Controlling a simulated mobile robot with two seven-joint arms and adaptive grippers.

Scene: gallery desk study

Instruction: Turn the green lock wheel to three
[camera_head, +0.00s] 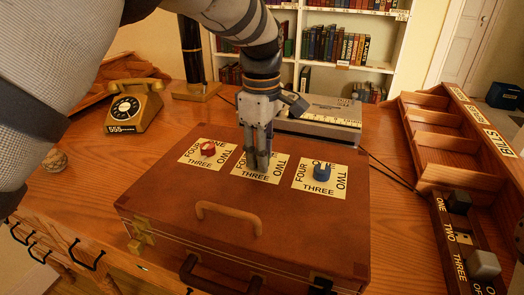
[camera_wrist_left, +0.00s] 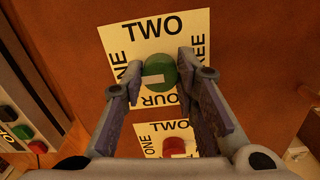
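The green lock wheel (camera_wrist_left: 162,72) shows in the left wrist view on a card reading ONE, TWO, THREE and FOUR. A white mark lies on its left part, toward the ONE and FOUR side. My left gripper (camera_head: 259,164) points down over the middle card (camera_head: 243,175) on the brown case (camera_head: 170,210); it hides the green wheel in the head view. In the wrist view its fingers (camera_wrist_left: 161,76) stand apart on either side of the wheel; I cannot tell whether they touch it. My right gripper is not in view.
A red wheel (camera_head: 208,149) and a blue wheel (camera_head: 321,172) sit on cards either side. The case has a tan handle (camera_head: 228,212). Behind are a flat grey device (camera_head: 320,115) and a gold telephone (camera_head: 131,108); a wooden sorter (camera_head: 445,140) stands right.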

